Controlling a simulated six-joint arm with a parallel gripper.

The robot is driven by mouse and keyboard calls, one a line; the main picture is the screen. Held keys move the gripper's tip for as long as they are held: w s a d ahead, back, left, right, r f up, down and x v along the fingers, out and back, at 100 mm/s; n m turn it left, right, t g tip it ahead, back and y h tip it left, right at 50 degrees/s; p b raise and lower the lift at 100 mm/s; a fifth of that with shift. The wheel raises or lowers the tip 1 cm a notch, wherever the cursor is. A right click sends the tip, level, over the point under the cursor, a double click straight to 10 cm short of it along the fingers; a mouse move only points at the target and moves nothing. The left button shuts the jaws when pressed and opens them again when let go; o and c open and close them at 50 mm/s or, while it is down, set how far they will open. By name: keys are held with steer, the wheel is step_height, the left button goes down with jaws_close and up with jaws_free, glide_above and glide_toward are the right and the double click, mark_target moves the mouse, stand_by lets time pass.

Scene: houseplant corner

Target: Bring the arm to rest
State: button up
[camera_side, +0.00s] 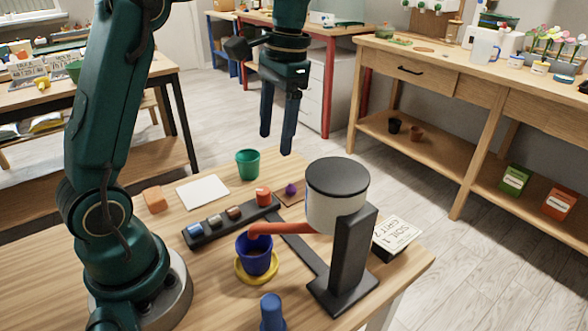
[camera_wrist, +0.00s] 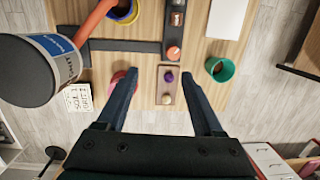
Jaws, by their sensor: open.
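My gripper (camera_side: 276,143) hangs from the raised arm above the far edge of the wooden table (camera_side: 210,285), fingers pointing down. It is open, with nothing between the fingers. In the wrist view my gripper (camera_wrist: 159,76) spreads its two fingers on either side of a small wooden tray (camera_wrist: 166,88). A purple ball (camera_wrist: 168,76) and a small tan piece (camera_wrist: 166,99) sit on that tray, well below the fingertips. A pinkish-red round thing (camera_wrist: 117,76) is partly hidden by the left finger.
A dispenser (camera_side: 335,207) with an orange spout reaches over a blue pot (camera_side: 257,262) on a yellow saucer (camera_side: 243,276). Nearby are a green pot (camera_side: 248,164), a white sheet (camera_side: 203,192), an orange block (camera_side: 154,200), a dark rack (camera_side: 208,235) and a blue object (camera_side: 272,315).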

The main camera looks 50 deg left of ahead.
steer(key=s+d+r+t, duration=0.4)
steer(key=s+d, duration=0.1)
steer(key=s, duration=0.2)
steer(key=s+d+f+t, duration=0.2)
steer(key=s+f+t, duration=0.1)
steer(key=s+f, duration=0.1)
steer(key=shift+s+d+f+h, duration=0.3)
steer(key=shift+s+f, duration=0.1)
steer(key=shift+f, duration=0.2)
